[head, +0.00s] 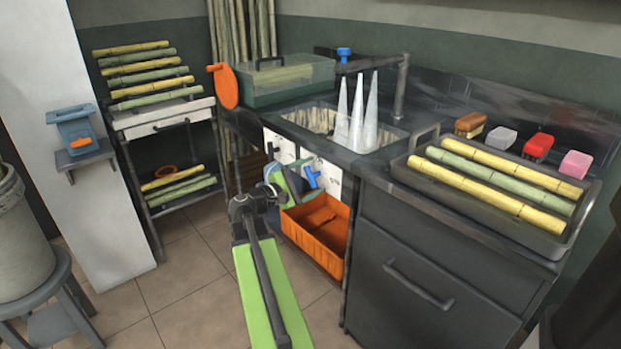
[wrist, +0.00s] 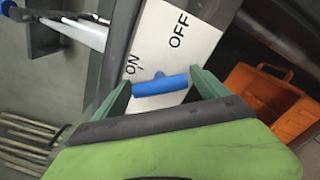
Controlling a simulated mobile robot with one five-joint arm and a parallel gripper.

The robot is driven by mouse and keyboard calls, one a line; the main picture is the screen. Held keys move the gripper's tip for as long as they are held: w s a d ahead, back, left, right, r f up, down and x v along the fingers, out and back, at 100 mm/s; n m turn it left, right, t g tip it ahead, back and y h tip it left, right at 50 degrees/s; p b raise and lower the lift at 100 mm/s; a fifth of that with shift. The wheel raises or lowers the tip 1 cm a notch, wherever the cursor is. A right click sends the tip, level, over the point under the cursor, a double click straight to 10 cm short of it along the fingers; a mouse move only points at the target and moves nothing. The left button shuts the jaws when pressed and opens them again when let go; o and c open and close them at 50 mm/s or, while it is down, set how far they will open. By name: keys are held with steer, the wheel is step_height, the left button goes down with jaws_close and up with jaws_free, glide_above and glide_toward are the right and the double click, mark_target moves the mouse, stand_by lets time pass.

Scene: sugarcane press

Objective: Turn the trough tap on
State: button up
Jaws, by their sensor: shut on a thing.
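A blue T-shaped handle (wrist: 160,85) sits on a white plate (wrist: 178,38) marked ON and OFF. In the wrist view the handle lies between my green fingertips, its bar near the ON mark. My gripper (wrist: 162,90) is shut on this handle. In the head view my gripper (head: 292,180) is at the front of the sink counter, where a blue handle (head: 311,177) shows against a white panel (head: 328,180). A dark spout (head: 400,88) with a blue knob (head: 344,52) stands over the sink trough (head: 392,136). Exactly how the fingers touch the handle is partly hidden.
An orange crate (head: 322,246) lies low under the counter, close to my gripper. Pale cone shapes (head: 357,120) stand in the trough; I cannot tell whether they are water. A cane tray (head: 575,232) is on the right counter.

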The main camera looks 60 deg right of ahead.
stand_by(0.3)
steer(key=o, duration=1.3)
steer(key=shift+c, duration=0.2)
steer(key=v, duration=1.7)
steer(key=shift+a, duration=0.15)
steer(key=shift+w, duration=0.1)
